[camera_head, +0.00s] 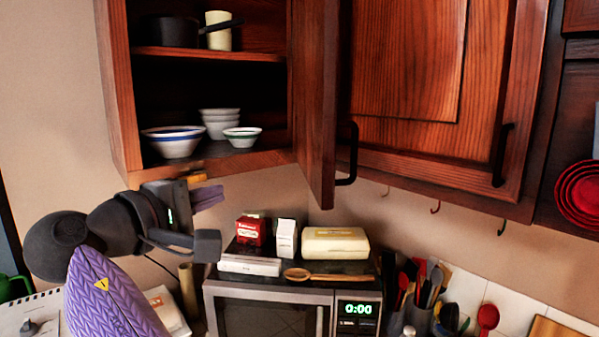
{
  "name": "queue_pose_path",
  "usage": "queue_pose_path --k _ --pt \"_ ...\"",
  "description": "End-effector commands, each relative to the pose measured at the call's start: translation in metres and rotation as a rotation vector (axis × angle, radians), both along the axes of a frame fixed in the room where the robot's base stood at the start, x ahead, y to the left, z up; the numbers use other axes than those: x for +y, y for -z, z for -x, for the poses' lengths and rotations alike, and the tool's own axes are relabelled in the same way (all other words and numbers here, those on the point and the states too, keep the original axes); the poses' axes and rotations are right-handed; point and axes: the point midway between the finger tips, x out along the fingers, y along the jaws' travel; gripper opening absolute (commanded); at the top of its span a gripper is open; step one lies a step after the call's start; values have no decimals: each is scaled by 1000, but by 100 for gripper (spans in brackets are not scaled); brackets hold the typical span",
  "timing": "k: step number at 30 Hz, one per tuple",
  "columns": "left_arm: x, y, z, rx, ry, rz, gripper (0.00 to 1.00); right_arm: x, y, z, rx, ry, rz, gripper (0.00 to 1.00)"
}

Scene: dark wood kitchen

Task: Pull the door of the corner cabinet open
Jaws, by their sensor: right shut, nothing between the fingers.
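An upper wooden cabinet (121,100) at the left stands open, with its shelves showing. Its door (315,100) is swung out at the right side and seen almost edge-on, with a black handle (347,153). To its right is a closed wooden cabinet door (415,60) with a black handle (502,155). I cannot tell for certain which of the two is the corner cabinet.
Bowls (174,142) and a dark pot (172,32) stand in the open cabinet. Below, a microwave (275,310) carries boxes, a cream container (335,243) and a wooden spoon (340,277). Hooks (435,207) hang under the closed cabinet. Utensils stand at the lower right.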

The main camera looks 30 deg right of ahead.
Motion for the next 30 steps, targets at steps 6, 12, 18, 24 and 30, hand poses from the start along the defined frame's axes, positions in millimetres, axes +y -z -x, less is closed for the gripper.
queue_pose_path --k 6,12,18,24,30 --pt "0 -18 -1 -1 -1 -1 59 -3 -64 36 -89 108 -19 0" --pt "2 -29 -1 -2 0 -3 59 -37 -63 22 -85 109 -20 0" --pt "3 -46 -1 -2 1 -5 59 -79 -64 6 -85 111 -15 0" --pt "3 -60 -1 -1 2 -5 59 -112 -63 9 -88 108 -16 0" --pt "3 -65 -1 -1 2 -5 59 -128 -61 16 -86 106 -15 0"
